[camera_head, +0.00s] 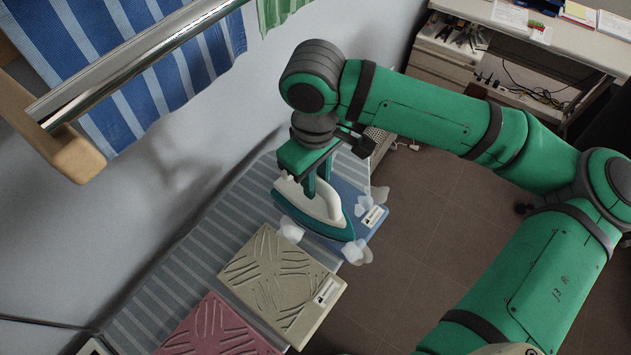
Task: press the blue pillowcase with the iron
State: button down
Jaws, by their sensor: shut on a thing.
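My gripper (318,172) is shut on the handle of the iron (322,203), which is white with a teal base. The iron is over the blue pillowcase (372,236), with puffs of white steam around it. The pillowcase lies flat at the far end of a striped board and has a small white label. The iron and my arm hide much of its surface. I cannot tell for certain whether the soleplate touches the cloth.
A beige folded cloth (268,262) with crease marks lies in front of the pillowcase on the striped board (213,228). A pink creased cloth (213,325) lies nearer. A metal rail (140,55) crosses the upper left. A cluttered desk (560,45) stands at the upper right.

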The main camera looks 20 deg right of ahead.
jog(key=shift+r, duration=2.85)
jog(key=shift+f, duration=3.55)
jog(key=shift+w, duration=0.1)
